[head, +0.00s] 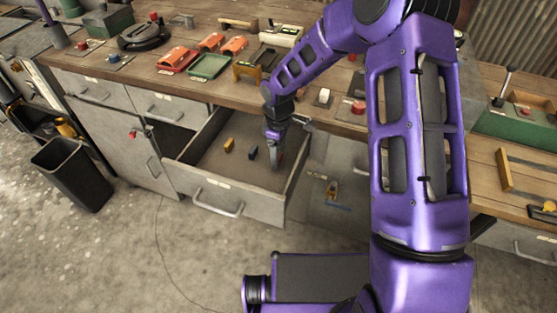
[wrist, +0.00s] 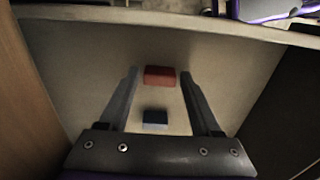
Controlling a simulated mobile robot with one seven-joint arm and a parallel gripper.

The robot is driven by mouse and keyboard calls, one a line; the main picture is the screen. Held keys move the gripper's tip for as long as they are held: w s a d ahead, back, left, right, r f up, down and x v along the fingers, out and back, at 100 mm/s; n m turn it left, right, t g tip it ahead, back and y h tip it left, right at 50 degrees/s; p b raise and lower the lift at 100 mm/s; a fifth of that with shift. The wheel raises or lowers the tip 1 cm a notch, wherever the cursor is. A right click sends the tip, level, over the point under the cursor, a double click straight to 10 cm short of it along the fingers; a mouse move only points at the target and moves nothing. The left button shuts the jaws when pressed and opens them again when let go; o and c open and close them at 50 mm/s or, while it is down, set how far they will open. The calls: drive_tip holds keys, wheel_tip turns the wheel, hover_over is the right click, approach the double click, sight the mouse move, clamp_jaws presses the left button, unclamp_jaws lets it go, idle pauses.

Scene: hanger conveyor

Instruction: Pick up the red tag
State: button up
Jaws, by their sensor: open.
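The red tag (wrist: 160,76) is a small red block on the floor of the open drawer (head: 232,203). In the wrist view it lies between the fingertips of my gripper (wrist: 160,73), with a finger on each side. My gripper is open, and whether either finger touches the tag I cannot tell. In the head view my gripper (head: 276,164) points down into the right part of the drawer and mostly hides the tag.
A dark blue block (head: 252,153) and a yellow block (head: 229,145) lie left of my gripper in the drawer. The blue block also shows in the wrist view (wrist: 155,117). Drawer walls surround my gripper. The cluttered workbench top (head: 150,75) is above; a black bin (head: 72,172) stands left.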

clamp_jaws()
idle(0.3)
